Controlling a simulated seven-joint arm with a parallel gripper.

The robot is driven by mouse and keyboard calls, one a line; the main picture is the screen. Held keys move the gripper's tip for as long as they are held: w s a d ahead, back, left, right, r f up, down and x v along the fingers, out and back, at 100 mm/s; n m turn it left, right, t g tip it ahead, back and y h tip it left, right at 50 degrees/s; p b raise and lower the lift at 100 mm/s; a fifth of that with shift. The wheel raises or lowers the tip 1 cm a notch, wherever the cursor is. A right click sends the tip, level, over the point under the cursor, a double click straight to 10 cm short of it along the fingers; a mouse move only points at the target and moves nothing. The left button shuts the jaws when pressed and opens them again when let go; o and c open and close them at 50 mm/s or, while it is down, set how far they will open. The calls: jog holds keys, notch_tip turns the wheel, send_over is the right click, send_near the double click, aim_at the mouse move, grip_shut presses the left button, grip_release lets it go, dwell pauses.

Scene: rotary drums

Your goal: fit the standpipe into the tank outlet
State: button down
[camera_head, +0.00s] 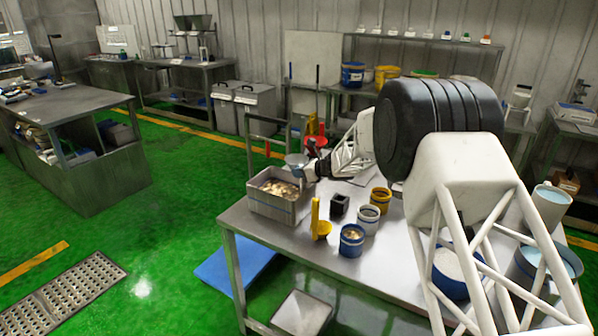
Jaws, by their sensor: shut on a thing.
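My gripper (311,170) is at the left end of my arm, over the right rim of a grey rectangular tub (270,208). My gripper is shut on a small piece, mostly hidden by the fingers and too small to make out. A grey-blue cone-shaped thing (296,160) shows just left of the fingers; I cannot tell whether it is held or stands behind. I cannot identify the standpipe or the tank outlet for certain.
On the metal table (300,240) stand a yellow upright piece (316,218), a black box (340,206), and white (368,221), yellow (381,200) and blue (352,241) pots. Larger blue containers (450,285) are at right, partly behind my arm. Red items (316,143) stand behind my gripper.

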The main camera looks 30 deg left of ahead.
jog(key=c, duration=1.1)
grip_release()
jog(key=shift+o, duration=0.2)
jog(key=shift+d, duration=0.1)
jog(key=v, duration=0.7)
jog(key=shift+d+r, duration=0.2)
jog(key=shift+d, duration=0.05)
